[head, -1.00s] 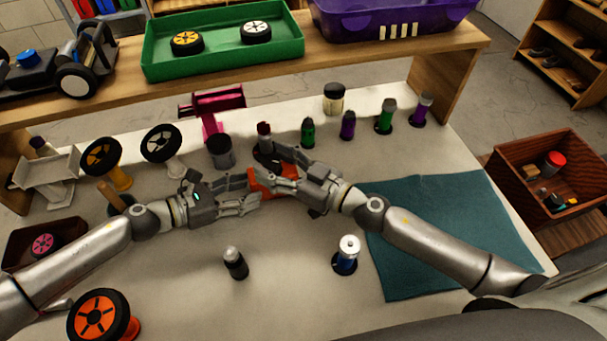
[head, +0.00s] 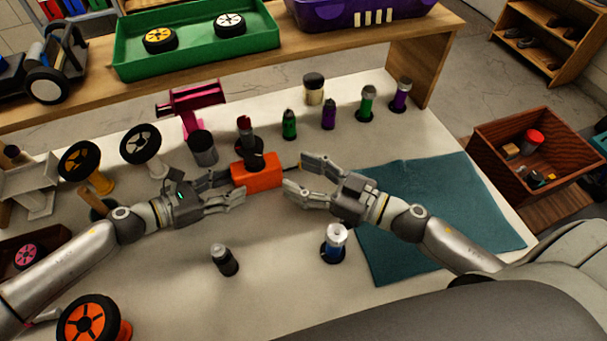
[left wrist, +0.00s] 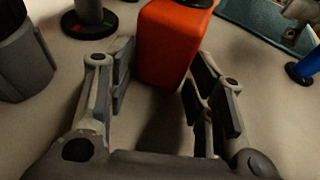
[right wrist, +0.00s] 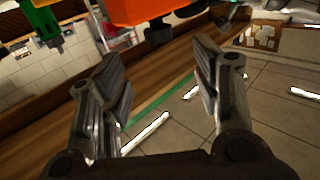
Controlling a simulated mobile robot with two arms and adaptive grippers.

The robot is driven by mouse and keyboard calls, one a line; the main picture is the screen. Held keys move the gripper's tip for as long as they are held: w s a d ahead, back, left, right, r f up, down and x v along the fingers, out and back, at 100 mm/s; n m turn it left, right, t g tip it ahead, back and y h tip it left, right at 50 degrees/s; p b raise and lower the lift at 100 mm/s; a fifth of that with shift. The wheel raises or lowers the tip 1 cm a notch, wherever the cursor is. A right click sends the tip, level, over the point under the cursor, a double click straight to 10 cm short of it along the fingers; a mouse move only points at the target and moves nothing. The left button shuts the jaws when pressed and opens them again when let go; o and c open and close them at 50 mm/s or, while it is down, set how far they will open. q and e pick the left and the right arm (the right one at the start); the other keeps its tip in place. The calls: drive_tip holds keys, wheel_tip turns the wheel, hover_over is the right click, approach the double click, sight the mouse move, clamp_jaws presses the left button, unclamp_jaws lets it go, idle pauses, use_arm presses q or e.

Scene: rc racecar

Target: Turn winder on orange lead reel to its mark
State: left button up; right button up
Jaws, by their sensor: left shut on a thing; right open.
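The orange lead reel (head: 257,172) is a box-like block at the middle of the table. My left gripper (head: 233,190) has its fingers on either side of the reel's left end and is shut on it; the left wrist view shows the orange block (left wrist: 170,45) between the fingers. A small dark part (head: 291,168), perhaps the winder, shows at the reel's right end, and a dark knob (right wrist: 158,32) shows under the orange body in the right wrist view. My right gripper (head: 296,178) is open and empty, just right of the reel. I cannot make out the mark.
A dark post with a red top (head: 245,130) stands right behind the reel, beside a grey cylinder (head: 202,148). Several bottles stand further back. A dark bottle (head: 224,260) and a blue one (head: 334,243) stand in front. A teal mat (head: 440,215) lies at right.

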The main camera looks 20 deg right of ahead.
sight(253, 154)
drive_tip(key=shift+f, duration=0.1)
drive_tip(key=w+n+g+y, duration=0.1)
drive_tip(key=g, duration=0.1)
drive_tip(key=w+f+n+g+y, duration=0.1)
drive_tip(key=w+n+y, duration=0.1)
drive_tip(key=shift+w+d+g, duration=0.1)
drive_tip(key=shift+d+g, duration=0.05)
drive_tip(key=shift+g, duration=0.25)
drive_tip(key=w+a+n+g, duration=0.1)
drive_tip(key=w+a, duration=0.1)
drive_tip(key=w+a+n+g+y, duration=0.1)
drive_tip(key=a+g, duration=0.1)
drive_tip(key=a, duration=0.1)
drive_tip(key=w+a+r+n+g+y, duration=0.1)
drive_tip(key=w+a, duration=0.1)
drive_tip(key=a, duration=0.1)
drive_tip(key=shift+w+a+r, duration=0.1)
drive_tip(key=shift+w+a, duration=0.1)
drive_tip(key=shift+w, duration=0.15)
